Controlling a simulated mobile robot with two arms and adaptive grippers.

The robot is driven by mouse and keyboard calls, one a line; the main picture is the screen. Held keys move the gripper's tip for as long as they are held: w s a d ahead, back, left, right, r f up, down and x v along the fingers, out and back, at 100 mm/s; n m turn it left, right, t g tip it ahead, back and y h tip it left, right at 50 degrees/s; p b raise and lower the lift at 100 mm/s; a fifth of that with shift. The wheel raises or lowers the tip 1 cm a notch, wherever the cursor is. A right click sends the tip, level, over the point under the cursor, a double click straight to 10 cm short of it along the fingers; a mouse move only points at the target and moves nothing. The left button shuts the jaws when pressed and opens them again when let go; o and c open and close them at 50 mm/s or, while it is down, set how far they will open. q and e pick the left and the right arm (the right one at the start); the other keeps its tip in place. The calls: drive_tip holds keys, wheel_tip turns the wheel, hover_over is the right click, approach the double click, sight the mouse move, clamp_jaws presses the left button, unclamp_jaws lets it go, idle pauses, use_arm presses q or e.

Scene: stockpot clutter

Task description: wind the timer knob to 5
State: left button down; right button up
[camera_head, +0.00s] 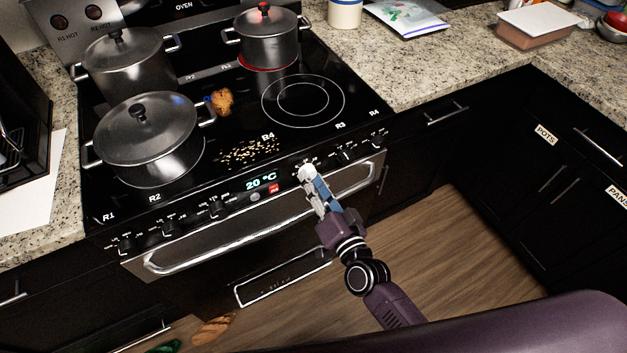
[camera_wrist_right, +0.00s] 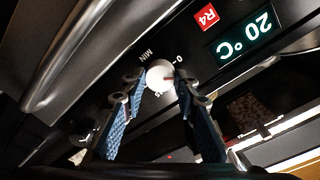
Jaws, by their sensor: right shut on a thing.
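The timer knob (camera_head: 306,172) is a small white round knob on the oven's front panel, right of the 20 °C display. In the right wrist view the white knob (camera_wrist_right: 158,73) shows a small dark red mark on its right side, towards the printed 0. MIN is printed to its upper left, and a digit below it is partly hidden. My right gripper (camera_head: 310,180) is at the knob; in the wrist view its blue-padded fingers (camera_wrist_right: 160,80) flank the knob and are shut on it. My left gripper is not in view.
Display (camera_head: 261,181) reads 20 °C, with a red R4 tag beside it. Black knobs (camera_head: 345,155) line the panel on both sides. An oven handle (camera_head: 250,222) runs below. Lidded pots (camera_head: 148,130) stand on the stove; crumbs (camera_head: 248,153) lie near its front edge.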

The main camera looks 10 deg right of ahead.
drive_tip(key=shift+m, duration=1.1)
drive_tip(key=o, duration=1.1)
drive_tip(key=shift+o, duration=0.2)
drive_tip(key=v, duration=1.2)
drive_tip(key=shift+r, duration=0.1)
